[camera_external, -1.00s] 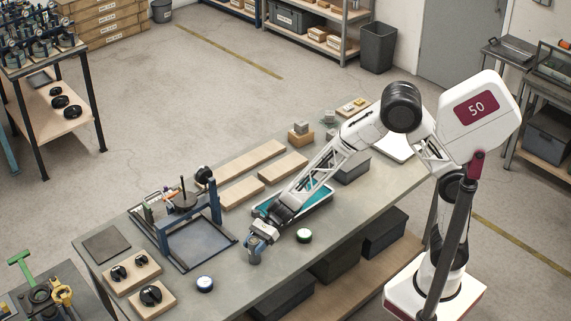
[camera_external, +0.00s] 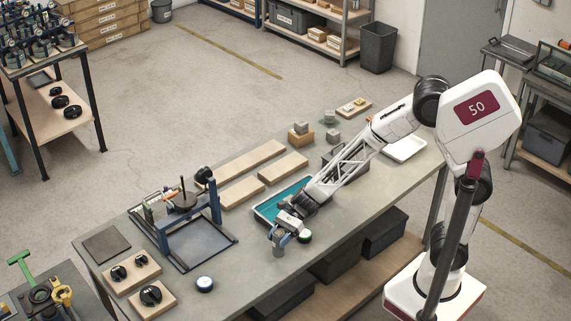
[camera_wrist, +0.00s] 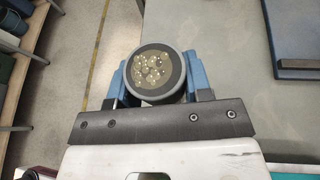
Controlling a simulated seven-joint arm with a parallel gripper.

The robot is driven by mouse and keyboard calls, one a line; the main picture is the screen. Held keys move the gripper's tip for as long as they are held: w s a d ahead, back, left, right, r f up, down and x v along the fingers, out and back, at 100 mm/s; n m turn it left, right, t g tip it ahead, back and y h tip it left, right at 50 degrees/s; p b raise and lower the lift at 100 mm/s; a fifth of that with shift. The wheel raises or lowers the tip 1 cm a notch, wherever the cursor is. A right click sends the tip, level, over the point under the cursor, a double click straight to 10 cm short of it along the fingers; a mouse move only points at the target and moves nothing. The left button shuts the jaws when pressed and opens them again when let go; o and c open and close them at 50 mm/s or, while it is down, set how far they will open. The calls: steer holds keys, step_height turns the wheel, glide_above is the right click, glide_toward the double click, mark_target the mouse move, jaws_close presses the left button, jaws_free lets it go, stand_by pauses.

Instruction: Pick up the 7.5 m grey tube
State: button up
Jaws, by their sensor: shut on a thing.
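A grey cylindrical tube (camera_external: 278,246) is between the blue fingers of my gripper (camera_external: 279,235), over the front part of the workbench. In the wrist view the round grey tube (camera_wrist: 156,71) is seen end-on, with shiny pale specks inside its rim. The blue fingers of my gripper (camera_wrist: 157,82) press on its left and right sides. The tube looks upright in the external view. I cannot tell exactly how far its lower end is from the bench. No 7.5 m marking is readable.

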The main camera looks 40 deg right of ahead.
steer(key=s+d, duration=0.4)
steer(key=d, duration=0.1)
steer(key=shift+s+r, duration=0.35)
steer(key=shift+d, duration=0.2)
stand_by(0.4)
